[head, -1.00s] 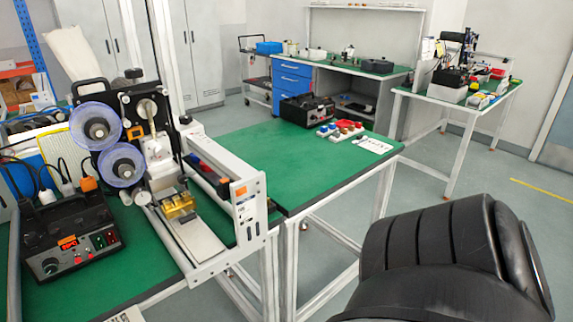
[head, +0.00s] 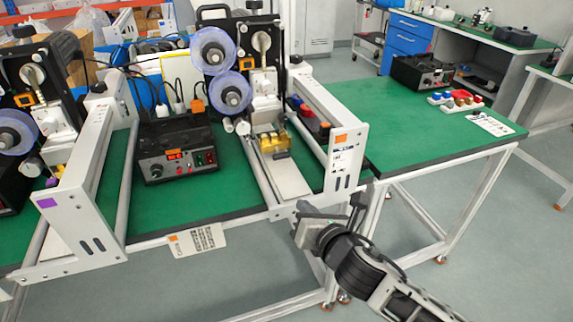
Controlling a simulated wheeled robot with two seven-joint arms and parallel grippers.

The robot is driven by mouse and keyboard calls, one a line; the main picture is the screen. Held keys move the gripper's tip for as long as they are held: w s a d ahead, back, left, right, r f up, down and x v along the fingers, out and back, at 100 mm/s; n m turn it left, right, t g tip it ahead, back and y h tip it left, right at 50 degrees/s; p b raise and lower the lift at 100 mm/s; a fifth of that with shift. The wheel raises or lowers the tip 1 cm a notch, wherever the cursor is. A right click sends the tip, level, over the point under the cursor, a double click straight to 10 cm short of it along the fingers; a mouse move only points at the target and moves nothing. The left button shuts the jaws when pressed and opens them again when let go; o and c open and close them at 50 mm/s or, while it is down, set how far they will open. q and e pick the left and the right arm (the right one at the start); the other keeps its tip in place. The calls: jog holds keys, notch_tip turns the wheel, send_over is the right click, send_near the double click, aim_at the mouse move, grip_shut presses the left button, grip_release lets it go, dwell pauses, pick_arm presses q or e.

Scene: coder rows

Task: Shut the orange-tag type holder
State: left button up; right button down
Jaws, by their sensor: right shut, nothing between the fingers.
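The orange-tag coder stands right of centre in the head view, with an orange tag (head: 341,138) on the white end plate of its frame. Its brass-yellow type holder (head: 273,144) sits low under the print head, above a pale plate. I cannot tell how far out the holder stands. My right gripper (head: 328,215) is shut and empty, in front of the table edge, below and to the right of the holder and clear of it. My left gripper is not in view.
A purple-tag coder (head: 72,222) stands at the left. A black control box (head: 178,155) with a red display sits between the coders. A card (head: 197,240) hangs at the table's front edge.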

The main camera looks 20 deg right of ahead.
notch_tip(320, 180, up, 3)
jog(key=w+n, duration=0.2)
jog(key=n, duration=0.1)
jog(key=n+t, duration=0.1)
send_near(282, 158)
jog(key=w, duration=0.4)
jog(key=w+f, duration=0.1)
jog(key=w, duration=0.1)
jog(key=shift+w+a, duration=0.35)
